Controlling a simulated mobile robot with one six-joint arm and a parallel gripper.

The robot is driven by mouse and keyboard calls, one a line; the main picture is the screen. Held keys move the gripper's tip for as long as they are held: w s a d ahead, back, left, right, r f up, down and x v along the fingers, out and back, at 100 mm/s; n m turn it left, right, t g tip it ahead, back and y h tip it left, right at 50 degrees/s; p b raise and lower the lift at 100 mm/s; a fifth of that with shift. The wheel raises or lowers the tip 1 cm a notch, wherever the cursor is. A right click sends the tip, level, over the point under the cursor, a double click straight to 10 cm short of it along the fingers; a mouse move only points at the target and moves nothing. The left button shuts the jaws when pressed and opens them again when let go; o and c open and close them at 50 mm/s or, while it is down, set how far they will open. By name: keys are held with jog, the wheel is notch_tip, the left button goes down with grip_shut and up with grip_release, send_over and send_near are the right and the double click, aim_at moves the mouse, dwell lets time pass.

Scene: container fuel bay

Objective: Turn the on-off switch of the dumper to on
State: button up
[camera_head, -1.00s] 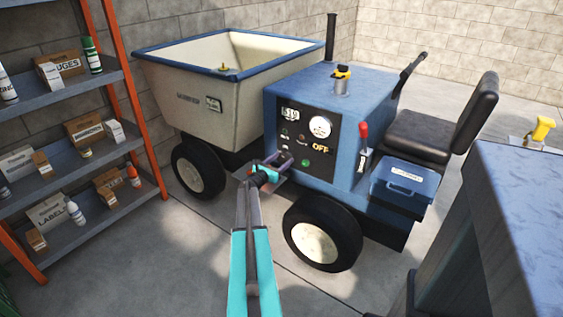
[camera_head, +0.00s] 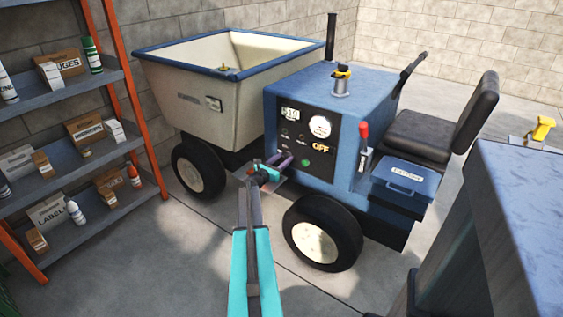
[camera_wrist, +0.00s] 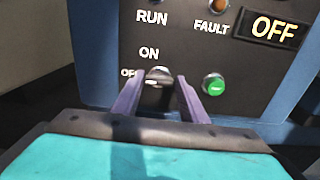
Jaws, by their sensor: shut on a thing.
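The dumper (camera_head: 285,100) has a dark control panel on its blue body, with a lit display (camera_head: 320,146) reading OFF. The same display shows in the wrist view (camera_wrist: 275,29). The on-off switch (camera_wrist: 158,74) is a small round metallic knob below the word ON, with OFF partly hidden at its left. My gripper (camera_wrist: 160,82) has its two purple fingers on either side of the knob and is shut on it. In the head view my gripper (camera_head: 279,163) is at the panel's lower left and hides the switch.
A green button (camera_wrist: 213,85) sits just right of my fingers. A red-handled lever (camera_head: 364,132) and a blue box (camera_head: 405,178) are to the right on the dumper. A shelf rack (camera_head: 65,90) stands at the left, and a blue-grey block (camera_head: 500,220) at the right front.

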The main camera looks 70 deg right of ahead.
jog(key=shift+w+d+m+b, duration=0.25)
jog(key=shift+m+b, duration=0.25)
jog(key=shift+b, duration=0.45)
jog(key=shift+f+m+b, duration=0.15)
jog(key=shift+m+b, duration=0.35)
jog(key=shift+b, duration=0.35)
jog(key=m+b, duration=0.4)
jog(key=b, duration=0.1)
jog(key=shift+b, duration=0.35)
jog(key=shift+a+m+b, duration=0.1)
jog(key=shift+m+b, duration=2.8)
jog(key=shift+b, duration=1.05)
jog(key=shift+r, duration=0.2)
jog(key=o, duration=1)
jog(key=shift+o, duration=0.2)
jog(key=shift+s+f, duration=0.15)
